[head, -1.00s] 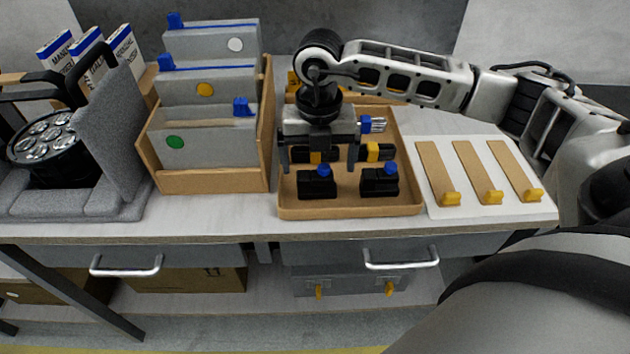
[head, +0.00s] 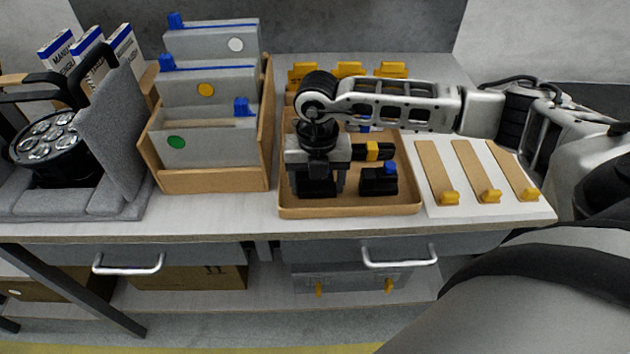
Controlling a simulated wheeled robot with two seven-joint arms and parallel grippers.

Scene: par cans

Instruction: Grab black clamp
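Two black clamps with blue knobs stand in the front part of a shallow tan tray (head: 350,211). The right black clamp (head: 378,182) is in plain view. The left black clamp (head: 317,190) is partly hidden under my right gripper (head: 318,185). My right gripper points down, its fingers on either side of the left clamp, close to its sides. I cannot tell whether the fingers press on it. The left clamp appears to be still down in the tray. My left gripper is not in view.
Black and yellow items (head: 372,151) lie behind the clamps in the tray. A wooden file rack (head: 215,181) stands close on the left. Wooden strips with yellow hooks (head: 436,170) lie on a white sheet at right. A par can (head: 50,145) sits in grey foam at far left.

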